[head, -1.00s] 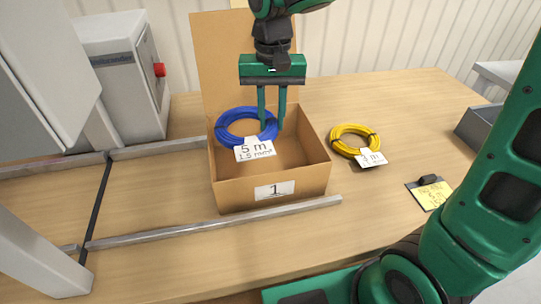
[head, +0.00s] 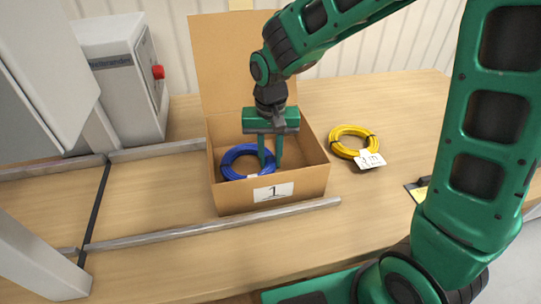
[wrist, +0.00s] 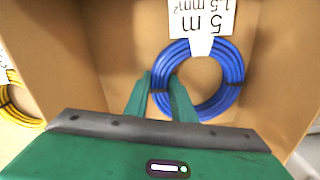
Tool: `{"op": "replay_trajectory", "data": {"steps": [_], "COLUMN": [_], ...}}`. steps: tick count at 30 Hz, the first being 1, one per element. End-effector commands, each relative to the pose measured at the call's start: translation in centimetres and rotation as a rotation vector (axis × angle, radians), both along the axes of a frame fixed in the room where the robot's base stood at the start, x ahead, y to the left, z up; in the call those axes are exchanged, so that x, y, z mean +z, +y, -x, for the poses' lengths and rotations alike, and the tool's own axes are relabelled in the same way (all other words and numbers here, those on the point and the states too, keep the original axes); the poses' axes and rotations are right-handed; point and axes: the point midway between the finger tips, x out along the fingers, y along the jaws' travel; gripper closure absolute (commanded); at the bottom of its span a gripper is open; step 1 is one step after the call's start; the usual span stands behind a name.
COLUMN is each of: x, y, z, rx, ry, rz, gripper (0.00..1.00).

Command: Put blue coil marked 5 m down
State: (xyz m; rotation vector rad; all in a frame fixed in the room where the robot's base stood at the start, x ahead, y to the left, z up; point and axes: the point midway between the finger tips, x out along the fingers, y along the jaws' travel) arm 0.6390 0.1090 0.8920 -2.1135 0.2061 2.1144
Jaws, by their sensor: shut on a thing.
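The blue coil (head: 226,163) is inside the open cardboard box marked 1 (head: 222,200), low between its walls, toward the left. My gripper (head: 270,166) reaches down into the box and is shut on one side of the coil. In the wrist view, the coil's band (wrist: 238,78) passes between the two fingers (wrist: 160,80). Its white tag (wrist: 200,18) reads 5 m, 1.5 mm². In the head view the tag is mostly hidden behind the box's front wall. I cannot tell whether the coil touches the box floor.
A yellow coil (head: 335,146) with a white tag lies on the table right of the box. The box's lid (head: 228,60) stands up at the back. A metal rail (head: 200,229) runs in front of the box. A grey machine (head: 115,75) with a red button stands left.

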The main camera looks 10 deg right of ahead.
Motion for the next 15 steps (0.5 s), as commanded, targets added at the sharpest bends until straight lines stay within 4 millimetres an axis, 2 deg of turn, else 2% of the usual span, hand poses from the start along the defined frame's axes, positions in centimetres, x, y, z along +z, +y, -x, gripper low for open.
{"op": "replay_trajectory", "data": {"steps": [6,7,8,9,15], "x": [-0.01,-0.03,-0.02,-0.02,-0.01], "y": [-0.05,-0.07,-0.09,-0.09,-0.11], "z": [-0.05,-0.02,-0.02,-0.01,-0.01], "rx": [-0.001,-0.001,-0.001,-0.001,-0.002], "ry": [0.0,0.0,0.0,0.0,0.0], "rz": [0.0,0.0,0.0,0.0,0.0], "gripper": [1.0,0.7,0.63,0.59,0.59]}}
